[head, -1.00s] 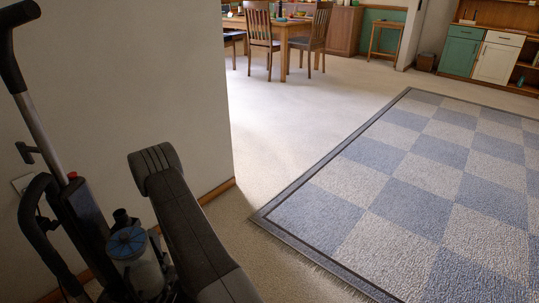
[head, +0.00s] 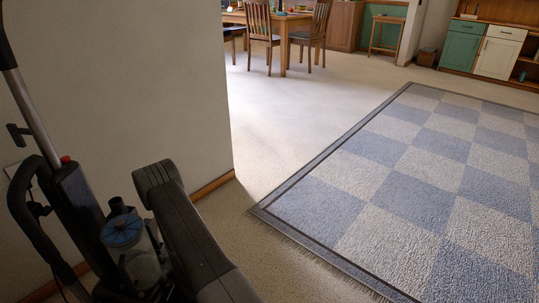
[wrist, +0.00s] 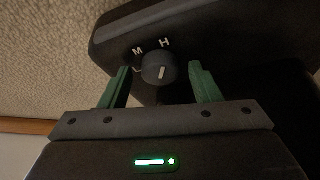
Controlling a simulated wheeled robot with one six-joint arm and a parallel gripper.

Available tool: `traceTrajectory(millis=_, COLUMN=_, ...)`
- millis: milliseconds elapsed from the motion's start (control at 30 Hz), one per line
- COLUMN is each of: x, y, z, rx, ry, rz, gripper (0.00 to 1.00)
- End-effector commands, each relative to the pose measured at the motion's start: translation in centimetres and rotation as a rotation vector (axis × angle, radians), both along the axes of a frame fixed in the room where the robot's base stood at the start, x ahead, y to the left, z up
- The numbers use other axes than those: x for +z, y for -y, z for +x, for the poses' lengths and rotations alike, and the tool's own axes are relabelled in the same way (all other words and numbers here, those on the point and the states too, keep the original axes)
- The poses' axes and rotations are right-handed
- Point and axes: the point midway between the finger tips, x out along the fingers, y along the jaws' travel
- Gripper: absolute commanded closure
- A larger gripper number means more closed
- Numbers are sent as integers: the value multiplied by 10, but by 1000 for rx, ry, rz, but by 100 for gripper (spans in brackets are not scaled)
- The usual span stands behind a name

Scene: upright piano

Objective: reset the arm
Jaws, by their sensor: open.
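My arm (head: 185,225) reaches down in front of an upright vacuum cleaner in the head view; my gripper is hidden there. In the wrist view my gripper (wrist: 162,78) has two green fingers spread apart. A round dark knob (wrist: 160,68) with a pale pointer mark shows between the fingertips, with a gap on each side. The knob sits on a dark body (wrist: 215,30) marked M and H. I cannot tell how far the fingertips are from that body in depth.
The vacuum cleaner (head: 75,205) stands close to a pale wall (head: 120,80) at left. A checked rug (head: 415,175) lies at right. A wooden table (head: 287,20) with chairs and a cabinet (head: 480,50) stand at the back. The pale floor between them is open.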

Motion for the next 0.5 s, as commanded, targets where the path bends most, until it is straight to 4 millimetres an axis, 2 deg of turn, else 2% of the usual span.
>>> traceTrajectory(millis=500, x=1, y=1, z=3, rx=287, ry=0, rz=0, gripper=43)
